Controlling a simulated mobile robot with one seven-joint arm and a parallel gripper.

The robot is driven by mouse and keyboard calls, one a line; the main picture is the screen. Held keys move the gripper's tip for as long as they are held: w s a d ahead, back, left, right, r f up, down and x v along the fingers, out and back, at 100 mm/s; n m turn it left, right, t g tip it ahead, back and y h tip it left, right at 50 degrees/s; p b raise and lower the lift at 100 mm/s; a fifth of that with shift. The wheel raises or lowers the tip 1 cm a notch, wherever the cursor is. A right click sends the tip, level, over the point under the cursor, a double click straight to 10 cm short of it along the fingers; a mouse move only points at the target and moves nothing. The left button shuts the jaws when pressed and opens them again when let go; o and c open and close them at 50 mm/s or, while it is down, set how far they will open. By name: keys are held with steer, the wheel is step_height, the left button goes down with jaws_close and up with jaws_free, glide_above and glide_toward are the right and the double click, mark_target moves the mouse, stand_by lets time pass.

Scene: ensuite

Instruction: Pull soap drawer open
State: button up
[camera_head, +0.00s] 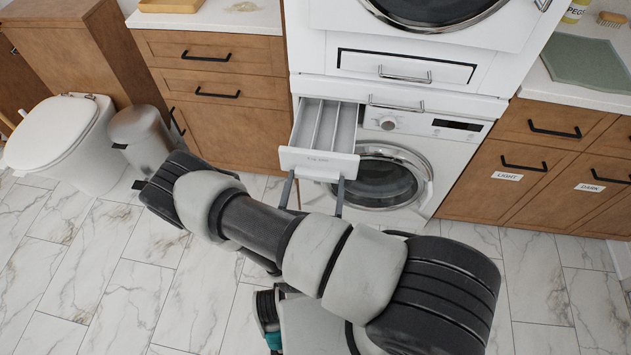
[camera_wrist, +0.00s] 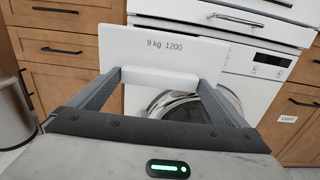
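The soap drawer (camera_head: 318,160) is the white, divided drawer at the upper left of the washing machine (camera_head: 460,148). It stands pulled well out, its compartments showing in the head view. Its white front (camera_wrist: 175,45), marked "9 kg 1200", fills the upper middle of the wrist view. A white grip (camera_wrist: 160,78) sticks out under this front. My gripper (camera_head: 314,191) is at the drawer front; its two fingers stand wide apart, one at each end of the grip, and seem to touch it. The exact finger contact is partly hidden.
Wooden cabinets with black handles flank the washer on the left (camera_head: 240,125) and right (camera_head: 520,170). A white appliance (camera_head: 400,45) sits above it. A metal bin (camera_head: 143,135) and toilet (camera_head: 65,140) are at the left. The marble-look floor (camera_head: 90,270) in front is clear.

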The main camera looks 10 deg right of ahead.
steer(key=v, duration=1.7)
steer(key=shift+s, duration=0.2)
